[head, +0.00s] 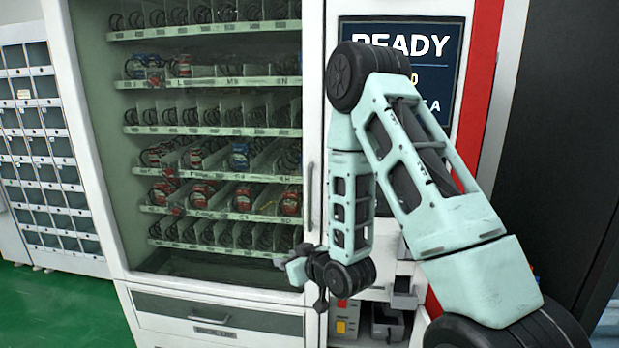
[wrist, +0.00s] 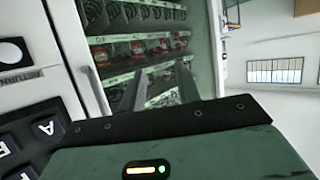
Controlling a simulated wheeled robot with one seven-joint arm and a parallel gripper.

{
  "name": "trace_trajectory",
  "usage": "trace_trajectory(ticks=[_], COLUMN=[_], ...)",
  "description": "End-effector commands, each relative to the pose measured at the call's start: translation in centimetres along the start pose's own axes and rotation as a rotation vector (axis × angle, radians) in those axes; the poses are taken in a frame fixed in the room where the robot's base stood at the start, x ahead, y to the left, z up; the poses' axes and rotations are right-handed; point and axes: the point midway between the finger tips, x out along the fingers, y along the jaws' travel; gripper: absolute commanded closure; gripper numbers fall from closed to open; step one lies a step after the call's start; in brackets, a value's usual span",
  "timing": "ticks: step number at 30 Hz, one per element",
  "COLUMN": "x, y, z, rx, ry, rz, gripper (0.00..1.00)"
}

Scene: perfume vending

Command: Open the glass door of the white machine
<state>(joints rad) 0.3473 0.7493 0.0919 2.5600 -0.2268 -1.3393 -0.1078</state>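The white machine (head: 92,120) stands in front of me with its glass door (head: 215,258) appearing shut. Shelves with several coils and a few red and blue packs show behind the glass. A slim vertical grey handle (head: 309,196) is at the door's right side. My gripper (head: 281,261) is below the handle, in front of the door's lower right part. In the wrist view, the two fingers (wrist: 163,80) are spread with nothing between them. There the handle (wrist: 95,90) is left of the fingers and apart from them.
A screen reading READY (head: 403,65) and a red side panel (head: 480,85) are right of the door, partly behind my arm. A drawer (head: 215,317) is under the glass. Grey lockers (head: 45,150) stand left. The green floor (head: 60,310) at left is clear.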

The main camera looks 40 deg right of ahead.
Motion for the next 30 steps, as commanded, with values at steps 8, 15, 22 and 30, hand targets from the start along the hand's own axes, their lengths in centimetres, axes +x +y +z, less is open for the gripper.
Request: trace_trajectory(ticks=[8, 15, 22, 30], x=[-6.0, -7.7, -5.2, -3.7], y=[9.4, 11.5, 12.2, 12.6], z=[-4.3, -4.9, -5.5, -5.7], rx=[0.051, 0.054, 0.052, 0.051], ry=[0.288, 0.376, 0.383, 0.380], rz=[0.203, 0.256, 0.256, 0.254], gripper=[0.67, 0.67, 0.67, 0.67])
